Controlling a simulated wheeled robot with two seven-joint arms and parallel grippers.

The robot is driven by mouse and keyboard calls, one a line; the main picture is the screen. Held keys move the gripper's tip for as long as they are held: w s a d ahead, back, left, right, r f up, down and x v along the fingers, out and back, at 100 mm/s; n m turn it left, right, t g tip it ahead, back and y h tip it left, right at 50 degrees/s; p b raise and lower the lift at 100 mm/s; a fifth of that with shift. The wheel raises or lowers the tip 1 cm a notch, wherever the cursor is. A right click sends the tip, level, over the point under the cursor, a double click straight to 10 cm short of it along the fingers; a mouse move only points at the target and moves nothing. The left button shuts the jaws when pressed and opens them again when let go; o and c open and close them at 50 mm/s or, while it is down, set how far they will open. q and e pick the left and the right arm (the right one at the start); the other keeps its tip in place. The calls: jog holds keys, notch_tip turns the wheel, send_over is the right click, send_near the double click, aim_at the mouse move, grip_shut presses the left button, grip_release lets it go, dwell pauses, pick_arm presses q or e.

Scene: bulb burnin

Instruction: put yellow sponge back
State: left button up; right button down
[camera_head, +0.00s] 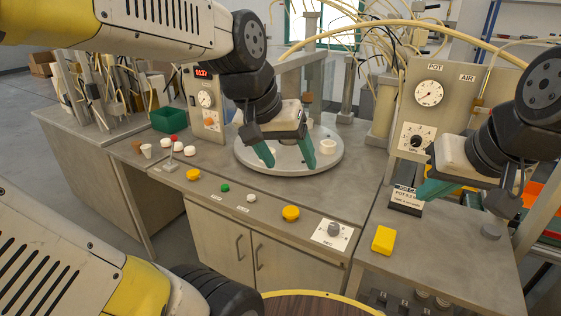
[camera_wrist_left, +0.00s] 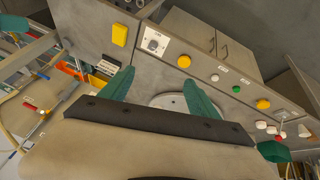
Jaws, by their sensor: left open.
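The yellow sponge (camera_head: 383,240) is a small block lying on the front of the right-hand bench top. In the left wrist view it also shows (camera_wrist_left: 119,35), at the upper left. My left gripper (camera_head: 287,152) is open and empty over the round grey plate (camera_head: 326,161) on the middle bench, well to the left of the sponge. Its two green fingers stand apart in the left wrist view (camera_wrist_left: 160,90). My right gripper (camera_head: 468,222) is above the right bench, right of and behind the sponge. Its green fingers appear apart with nothing seen between them.
A control panel with a knob (camera_head: 333,234) and yellow (camera_head: 291,213), green and white buttons lines the middle bench's front edge. A gauge panel (camera_head: 429,105) and a small labelled block (camera_head: 405,201) stand behind the sponge. A green bin (camera_head: 168,119) stands at the left.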

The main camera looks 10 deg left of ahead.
pick_arm(q)
jog(key=shift+t+y, duration=0.3)
jog(key=shift+t, duration=0.4)
jog(key=s+a, duration=0.2)
jog(key=s, duration=0.1)
jog(key=s+a, duration=0.1)
jog(key=shift+s+f, duration=0.15)
jog(key=shift+s, duration=0.05)
